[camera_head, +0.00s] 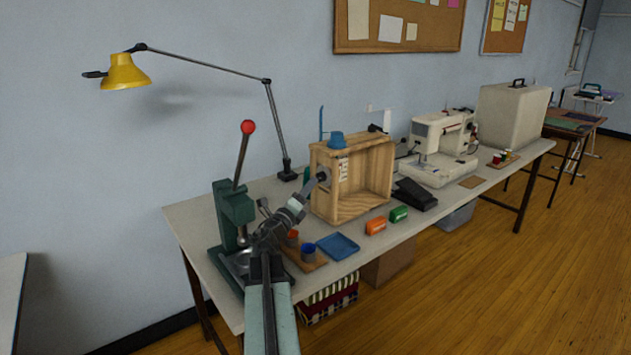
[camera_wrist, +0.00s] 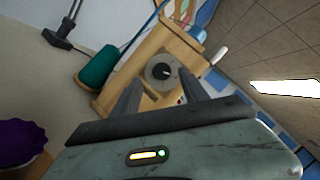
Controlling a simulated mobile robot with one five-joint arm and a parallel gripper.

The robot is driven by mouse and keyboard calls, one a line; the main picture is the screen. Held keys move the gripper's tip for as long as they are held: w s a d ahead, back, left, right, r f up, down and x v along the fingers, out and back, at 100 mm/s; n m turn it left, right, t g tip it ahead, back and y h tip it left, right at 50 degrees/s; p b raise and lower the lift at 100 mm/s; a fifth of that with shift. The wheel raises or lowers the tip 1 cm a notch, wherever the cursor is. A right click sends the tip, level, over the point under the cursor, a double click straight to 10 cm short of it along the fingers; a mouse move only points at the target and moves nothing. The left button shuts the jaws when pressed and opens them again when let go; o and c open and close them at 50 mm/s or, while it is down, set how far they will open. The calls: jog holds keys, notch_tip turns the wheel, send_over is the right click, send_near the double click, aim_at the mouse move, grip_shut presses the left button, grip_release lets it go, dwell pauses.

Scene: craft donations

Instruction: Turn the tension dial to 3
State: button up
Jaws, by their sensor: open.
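A round grey dial with a black centre knob (camera_wrist: 162,72) is mounted on the side of a wooden box (camera_head: 365,205). In the wrist view it lies between the two fingers of my gripper (camera_wrist: 160,80), which is open and points toward it. I cannot tell how far the fingertips are from the knob. In the head view my gripper (camera_head: 312,187) is at the left side of the box and largely covers the dial. The knob shows a pale mark, but any numbers around it are too small to read.
A green press with a red-knobbed lever (camera_head: 233,205) stands left of my arm. Cups on a wooden tray (camera_head: 310,264), a blue tray (camera_head: 338,246) and orange (camera_head: 376,226) and green (camera_head: 399,214) boxes lie in front. A green spool (camera_wrist: 100,68) is beside the box.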

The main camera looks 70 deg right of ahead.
aim_at(318, 177)
jog(key=x, duration=0.5)
jog(key=shift+s+p, duration=0.15)
jog(key=shift+p, duration=0.25)
grip_shut()
jog(key=m+g+b, duration=0.1)
jog(key=m, duration=0.1)
jog(key=m+h+b, duration=0.1)
jog(key=m, duration=0.1)
jog(key=shift+f+g+b, duration=0.15)
jog(key=shift+g+b, duration=0.2)
jog(key=shift+g, duration=0.05)
grip_release()
